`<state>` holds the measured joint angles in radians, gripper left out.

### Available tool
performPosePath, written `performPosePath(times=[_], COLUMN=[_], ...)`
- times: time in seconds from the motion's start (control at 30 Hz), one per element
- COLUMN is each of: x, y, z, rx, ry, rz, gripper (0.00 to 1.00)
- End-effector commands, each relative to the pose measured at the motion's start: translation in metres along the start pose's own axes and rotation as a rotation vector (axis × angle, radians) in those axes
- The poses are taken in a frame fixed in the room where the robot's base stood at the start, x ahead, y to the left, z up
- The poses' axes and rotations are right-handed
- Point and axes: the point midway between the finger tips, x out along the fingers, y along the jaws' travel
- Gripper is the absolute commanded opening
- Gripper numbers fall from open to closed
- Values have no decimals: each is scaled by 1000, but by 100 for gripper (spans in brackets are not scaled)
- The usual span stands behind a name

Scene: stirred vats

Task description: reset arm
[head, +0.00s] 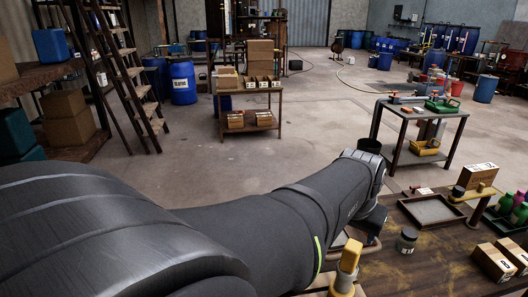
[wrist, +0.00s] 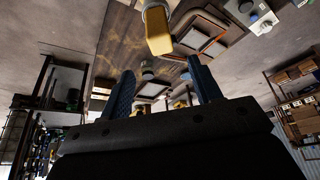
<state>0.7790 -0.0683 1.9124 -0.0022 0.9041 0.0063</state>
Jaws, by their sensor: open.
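My arm (head: 290,225) reaches from the lower left over the wooden table (head: 400,278), and its wrist is bent down above the table's left part. My gripper (wrist: 162,86) shows in the wrist view with its two dark blue fingers spread apart and nothing between them. In the head view the fingers cannot be made out clearly. The wrist view looks over the tabletop upside down. A yellow-topped thing (wrist: 158,30) stands near the fingers; a similar yellow piece (head: 347,262) shows beside my forearm in the head view.
The table holds a dark jar (head: 406,242), a shallow tray (head: 432,209), a cardboard box (head: 477,177), small cartons (head: 493,263) and bottles (head: 518,212) at right. A side table (head: 405,116) and a trolley (head: 250,104) stand beyond. Open floor (head: 310,125) lies between.

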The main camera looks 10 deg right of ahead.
Motion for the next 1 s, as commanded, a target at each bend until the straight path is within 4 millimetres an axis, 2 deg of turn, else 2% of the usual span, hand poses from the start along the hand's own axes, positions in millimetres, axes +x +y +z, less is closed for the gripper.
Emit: performPosePath(times=[0.17,0.7,1.0], x=[16,102,124], y=[0,0,0], z=[0,1,2], rx=[0,0,0], ry=[-4,-4,-2], rz=[0,1,1], gripper=[58,58,58])
